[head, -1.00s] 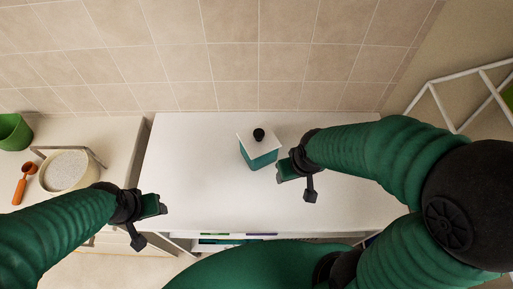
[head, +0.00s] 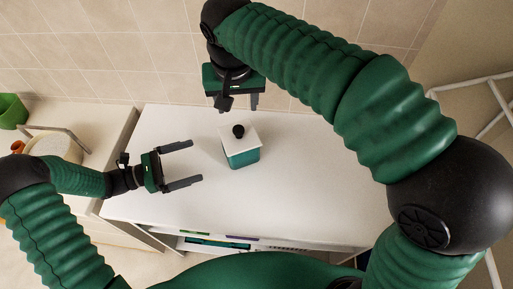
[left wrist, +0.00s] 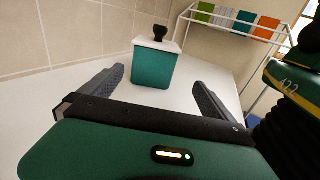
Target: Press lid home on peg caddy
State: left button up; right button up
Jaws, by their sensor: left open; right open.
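The peg caddy (head: 244,159) is a teal box standing on the white cupboard top. A white lid (head: 250,138) with a black knob (head: 238,131) sits on it; whether it is fully seated I cannot tell. In the left wrist view the caddy (left wrist: 154,66) stands ahead, between the finger lines, with its lid (left wrist: 157,44) on top. My left gripper (head: 190,164) is open and empty, left of the caddy, fingers pointing at it, not touching. My right gripper (head: 238,103) is open and empty, above and behind the caddy, fingers pointing down the picture toward the knob.
The white cupboard top (head: 310,190) is clear around the caddy. A tiled wall (head: 110,50) stands behind. At the left, another counter holds a green pot (head: 12,110) and a pale pan, partly hidden by my left arm. A white rack (left wrist: 235,22) with coloured panels stands beyond the right end.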

aim_at(240, 141)
pick_arm(q)
jog(key=shift+w+a+n+t, duration=0.3)
jog(key=shift+w+a, duration=0.05)
jog(key=shift+a, duration=0.3)
pick_arm(e)
jog(key=shift+a+r, duration=0.25)
jog(key=shift+a, duration=0.35)
pick_arm(q)
jog(key=shift+d, duration=0.2)
jog(key=x, duration=1.7)
jog(key=shift+d+r, duration=0.2)
jog(key=shift+r, duration=0.15)
pick_arm(e)
jog(key=shift+d, duration=0.4)
pick_arm(q)
jog(key=shift+a, duration=0.1)
jog(key=shift+c, duration=0.3)
